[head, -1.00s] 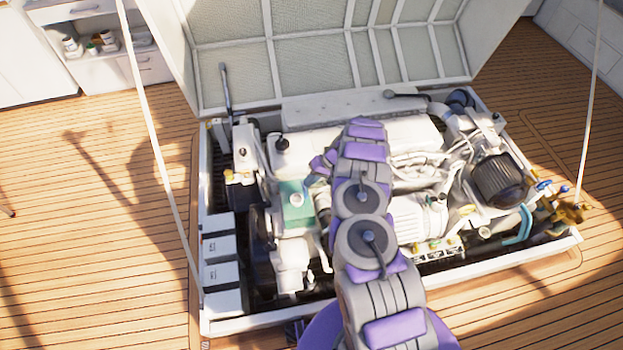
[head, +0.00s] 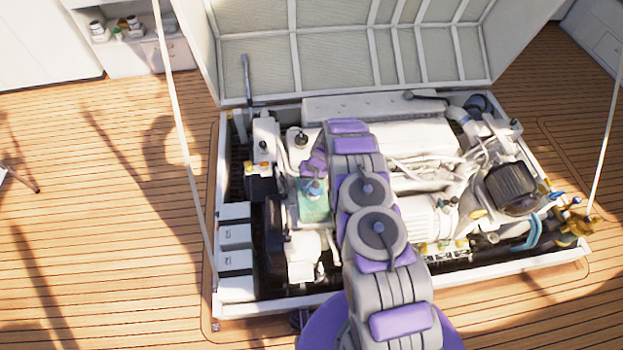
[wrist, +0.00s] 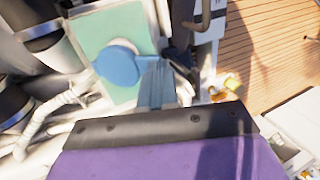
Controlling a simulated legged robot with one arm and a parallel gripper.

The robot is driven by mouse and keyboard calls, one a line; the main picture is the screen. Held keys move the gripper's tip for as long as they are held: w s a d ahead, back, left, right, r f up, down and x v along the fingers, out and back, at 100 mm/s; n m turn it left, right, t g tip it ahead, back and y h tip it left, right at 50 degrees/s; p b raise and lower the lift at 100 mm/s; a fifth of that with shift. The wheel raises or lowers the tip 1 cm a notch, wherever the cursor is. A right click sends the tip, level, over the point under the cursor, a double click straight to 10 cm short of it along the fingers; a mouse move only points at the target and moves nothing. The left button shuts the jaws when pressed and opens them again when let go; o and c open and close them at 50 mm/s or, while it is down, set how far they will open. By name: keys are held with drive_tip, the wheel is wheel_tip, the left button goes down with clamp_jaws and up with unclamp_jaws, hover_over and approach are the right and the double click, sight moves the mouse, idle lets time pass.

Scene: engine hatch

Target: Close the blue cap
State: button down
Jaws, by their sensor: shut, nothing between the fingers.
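The blue cap (wrist: 118,64) shows in the wrist view as a round disc over a green panel (wrist: 96,30) on the engine. Its face lies roughly flat to the panel; I cannot tell whether it is fully seated. My gripper (wrist: 157,70) is shut and empty, its blue-grey fingers at the cap's right edge. I cannot tell whether they touch it. In the head view the blue cap (head: 314,189) is small, over the green panel (head: 313,211). My gripper's fingers are hard to make out there, just above the cap and left of my arm.
The white engine (head: 425,140) fills the open hatch, with pipes and hoses near the cap. The raised hatch lid (head: 350,50) stands behind. Thin white struts (head: 185,130) rise at both sides. White boxes (head: 235,237) line the hatch's left side. Wooden deck (head: 110,220) is clear at left.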

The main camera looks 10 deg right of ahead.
drive_tip(key=shift+w+a+f, duration=0.1)
drive_tip(key=shift+a+f, duration=0.35)
drive_tip(key=shift+f, duration=0.05)
drive_tip(key=shift+a+f+h, duration=0.3)
drive_tip(key=shift+a+f, duration=0.25)
drive_tip(key=shift+a, duration=0.05)
drive_tip(key=shift+a+f+h, duration=0.25)
drive_tip(key=shift+h, duration=0.15)
drive_tip(key=shift+f, duration=0.3)
drive_tip(key=shift+a+f, duration=0.4)
drive_tip(key=shift+f, duration=0.05)
drive_tip(key=shift+a+f+p, duration=0.1)
drive_tip(key=shift+f+p, duration=0.2)
drive_tip(key=shift+f, duration=0.25)
drive_tip(key=shift+a+f, duration=0.1)
drive_tip(key=shift+a, duration=0.05)
